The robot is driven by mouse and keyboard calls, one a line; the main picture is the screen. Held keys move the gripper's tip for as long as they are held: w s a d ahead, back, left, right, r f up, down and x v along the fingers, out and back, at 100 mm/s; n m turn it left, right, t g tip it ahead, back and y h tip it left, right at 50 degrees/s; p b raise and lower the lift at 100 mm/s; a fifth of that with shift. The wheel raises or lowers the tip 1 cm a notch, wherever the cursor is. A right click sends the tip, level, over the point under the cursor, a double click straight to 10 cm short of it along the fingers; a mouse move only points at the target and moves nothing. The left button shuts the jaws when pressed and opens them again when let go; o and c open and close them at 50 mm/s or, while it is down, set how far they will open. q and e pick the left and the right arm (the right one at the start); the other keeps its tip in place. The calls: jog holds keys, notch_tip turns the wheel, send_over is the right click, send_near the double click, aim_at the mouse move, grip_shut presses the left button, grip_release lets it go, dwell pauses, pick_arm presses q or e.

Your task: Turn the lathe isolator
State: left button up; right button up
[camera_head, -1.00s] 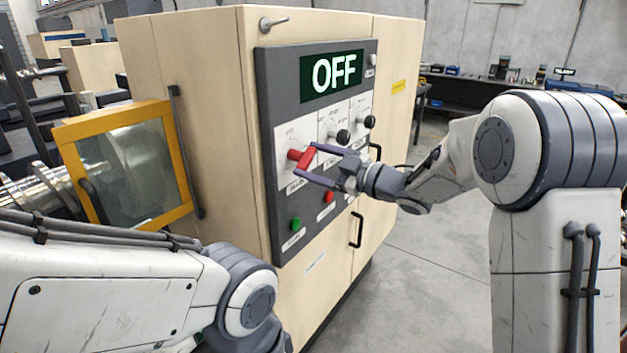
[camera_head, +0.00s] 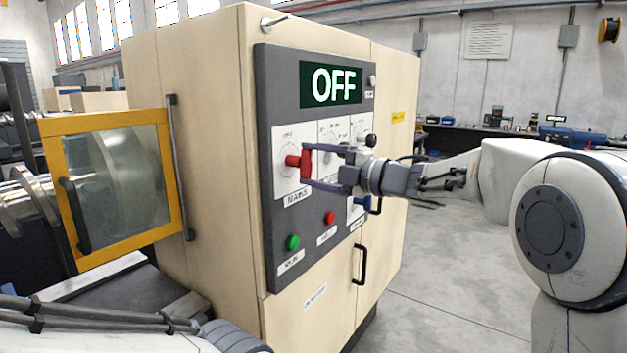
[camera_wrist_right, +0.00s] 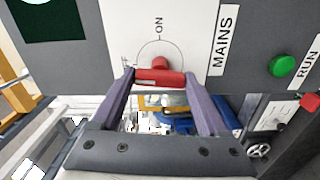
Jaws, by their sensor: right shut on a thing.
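The lathe isolator is a red handle (camera_head: 304,162) on a white MAINS plate (camera_head: 284,170) at the left of the grey control panel. It stands upright on the panel in the head view. My right gripper (camera_head: 306,166) is shut on it, one finger at its upper end and one at its lower end. In the right wrist view the red handle (camera_wrist_right: 159,77) lies across between both fingertips, and the ON mark (camera_wrist_right: 158,25) is off to its side. The display (camera_head: 332,85) reads OFF. My left gripper is out of view; only part of that arm shows.
Below are a green button (camera_head: 292,242) and a red button (camera_head: 330,218). A yellow-framed lathe guard (camera_head: 112,190) stands left of the cabinet. Open floor (camera_head: 440,260) lies to the right.

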jog(key=shift+f+n+b, duration=0.1)
jog(key=shift+n+b, duration=0.45)
jog(key=shift+n, duration=0.05)
jog(key=o, duration=1.2)
jog(key=shift+o, duration=0.2)
jog(key=b+v, duration=0.2)
jog(key=v, duration=0.8)
jog(key=shift+s+d, duration=0.15)
jog(key=shift+d, duration=0.05)
